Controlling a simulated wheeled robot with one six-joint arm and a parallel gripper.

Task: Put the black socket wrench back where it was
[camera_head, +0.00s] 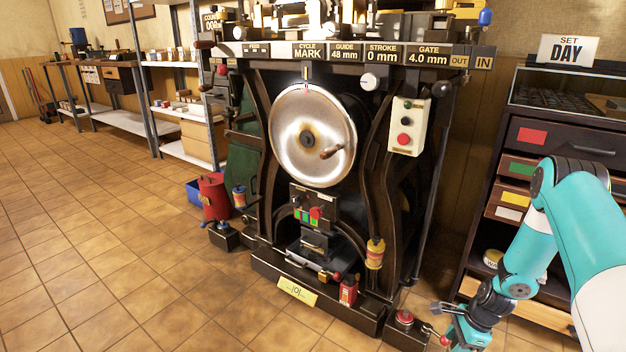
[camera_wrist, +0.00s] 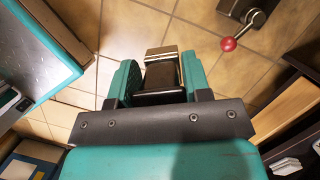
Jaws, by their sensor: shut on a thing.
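My gripper (camera_wrist: 160,80) is shut on a black thing with a shiny metal end, which I take to be the black socket wrench (camera_wrist: 165,84). It sits between the two teal fingers, above the tiled floor. In the head view, my gripper (camera_head: 462,332) is low at the bottom right, between the press and the drawer cabinet. A small dark piece at its tip there may be part of the wrench; it is too small to be sure. The fingers hide much of the wrench.
The cam press (camera_head: 262,170) stands in the middle. A lever with a red ball (camera_wrist: 228,43) is close to my gripper at the press's foot. A dark drawer cabinet (camera_head: 505,150) with a low wooden drawer is at the right. The tiled floor at left is clear.

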